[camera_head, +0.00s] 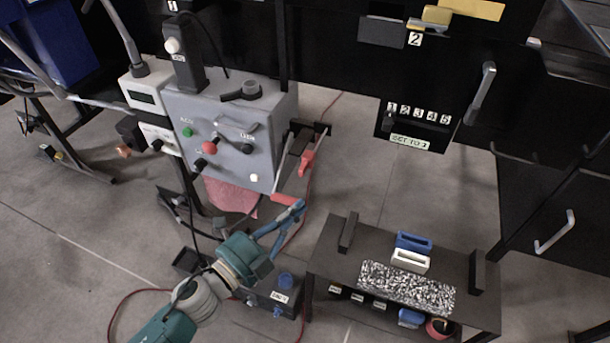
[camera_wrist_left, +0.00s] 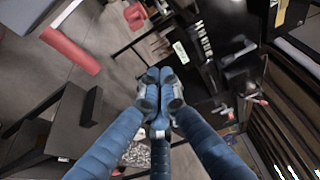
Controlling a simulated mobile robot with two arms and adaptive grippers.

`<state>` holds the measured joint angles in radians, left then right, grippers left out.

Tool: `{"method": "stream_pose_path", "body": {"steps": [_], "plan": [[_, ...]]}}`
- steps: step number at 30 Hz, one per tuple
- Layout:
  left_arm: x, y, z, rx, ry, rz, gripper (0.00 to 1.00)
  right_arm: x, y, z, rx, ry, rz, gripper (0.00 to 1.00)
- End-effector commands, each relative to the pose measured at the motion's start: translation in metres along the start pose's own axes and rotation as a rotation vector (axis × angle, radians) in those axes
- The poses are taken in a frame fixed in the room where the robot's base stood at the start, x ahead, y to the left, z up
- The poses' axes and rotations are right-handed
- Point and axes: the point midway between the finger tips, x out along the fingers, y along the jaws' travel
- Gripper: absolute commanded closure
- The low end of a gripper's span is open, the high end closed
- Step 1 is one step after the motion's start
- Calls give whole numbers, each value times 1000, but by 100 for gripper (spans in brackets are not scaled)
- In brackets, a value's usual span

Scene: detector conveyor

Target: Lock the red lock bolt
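A red cylindrical grip (camera_head: 284,199) sits on the end of a thin rod beside the grey control box. It shows large at the upper left of the left wrist view (camera_wrist_left: 70,50). A smaller red piece (camera_head: 308,160) hangs from a black bracket at the box's right side; a red piece also shows at the top of the wrist view (camera_wrist_left: 134,12). I cannot tell for sure which is the lock bolt. My left gripper (camera_head: 298,207) is just below the red grip in the picture. Its blue fingertips (camera_wrist_left: 160,88) meet with nothing seen between them. My right gripper is out of view.
The grey control box (camera_head: 236,118) carries buttons and knobs. A low dark table (camera_head: 335,255) with blue and white holders (camera_head: 411,259) stands at the lower right. A black cabinet (camera_head: 345,60) with a digit panel (camera_head: 418,115) is behind. Cables lie on the floor.

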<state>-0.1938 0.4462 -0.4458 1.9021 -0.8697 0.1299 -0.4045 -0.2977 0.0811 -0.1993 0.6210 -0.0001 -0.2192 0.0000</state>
Motion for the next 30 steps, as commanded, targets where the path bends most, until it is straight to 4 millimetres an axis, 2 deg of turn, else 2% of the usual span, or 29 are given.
{"method": "stream_pose_path", "body": {"steps": [5,11,18,24,27,30], "plan": [[0,0,1,-3,-2,1,100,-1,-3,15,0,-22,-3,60],[15,-2,1,-3,-2,-2,100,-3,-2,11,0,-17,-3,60],[64,-2,1,-3,-2,-3,100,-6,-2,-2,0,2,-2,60],[105,-1,2,-3,-2,-1,100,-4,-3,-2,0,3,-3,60],[94,3,20,0,-4,4,100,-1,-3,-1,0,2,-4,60],[90,2,30,-2,-3,2,100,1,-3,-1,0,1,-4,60]]}}
